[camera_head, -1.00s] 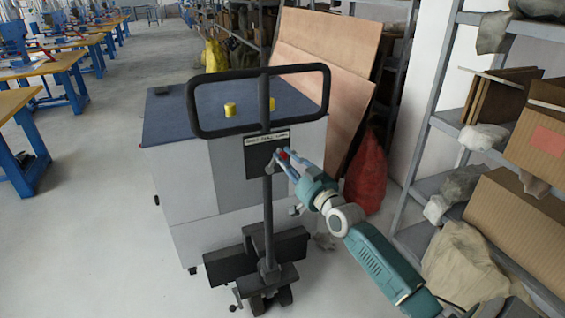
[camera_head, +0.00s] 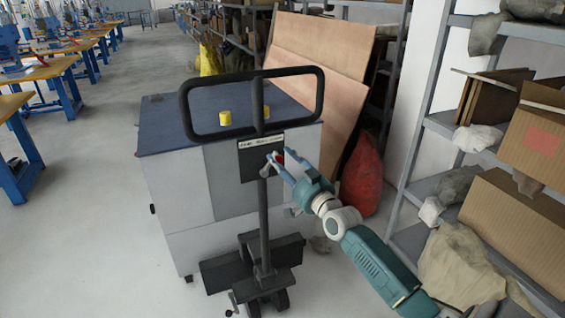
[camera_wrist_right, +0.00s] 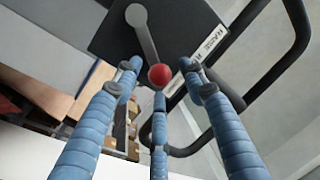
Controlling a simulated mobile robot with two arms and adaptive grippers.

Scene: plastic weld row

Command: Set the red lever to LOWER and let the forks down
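The lever with its red ball knob (camera_wrist_right: 159,75) is on a dark panel (camera_head: 250,160) of the hand truck's mast (camera_head: 263,215). The lever's grey arm (camera_wrist_right: 147,38) runs from its pivot to the knob. A label strip (camera_wrist_right: 212,42) beside it reads RAISE in part; the rest is not legible. My right gripper (camera_wrist_right: 158,82) has its three fingers spread around the knob, with gaps visible between fingers and knob. It also shows in the head view (camera_head: 273,163), reaching in from the right. The forks are not clearly seen. My left gripper is not in view.
The truck's black loop handle (camera_head: 253,73) rises above the panel. A grey bin (camera_head: 190,190) with a blue top and yellow cylinder (camera_head: 225,118) stands behind. A red sack (camera_head: 360,175) and shelving with boxes (camera_head: 520,220) are at the right. Floor at the left is clear.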

